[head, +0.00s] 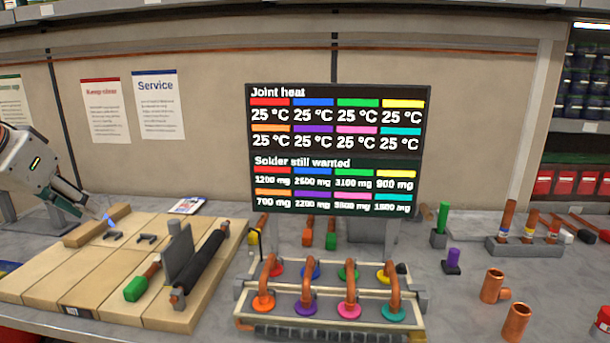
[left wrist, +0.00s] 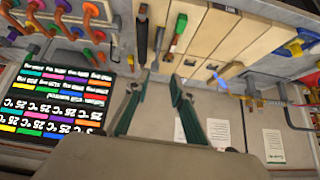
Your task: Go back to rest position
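My left gripper (head: 86,208) comes in from the left in the head view, above the left end of the wooden board (head: 50,285). In the left wrist view the two green fingers of this gripper (left wrist: 154,88) stand apart with nothing between them. A wooden block (head: 97,225) lies on the board close to the gripper in the head view. A small blue piece shows beside the block; I cannot tell what it is. My right gripper is in neither view.
A dark screen (head: 338,150) stands at the back centre. In front of it is a rack (head: 335,293) with several copper pipes on coloured rings. A green-handled tool (head: 137,288) and a black roller-like tool (head: 200,262) are on the board. Copper fittings (head: 516,322) stand at the right.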

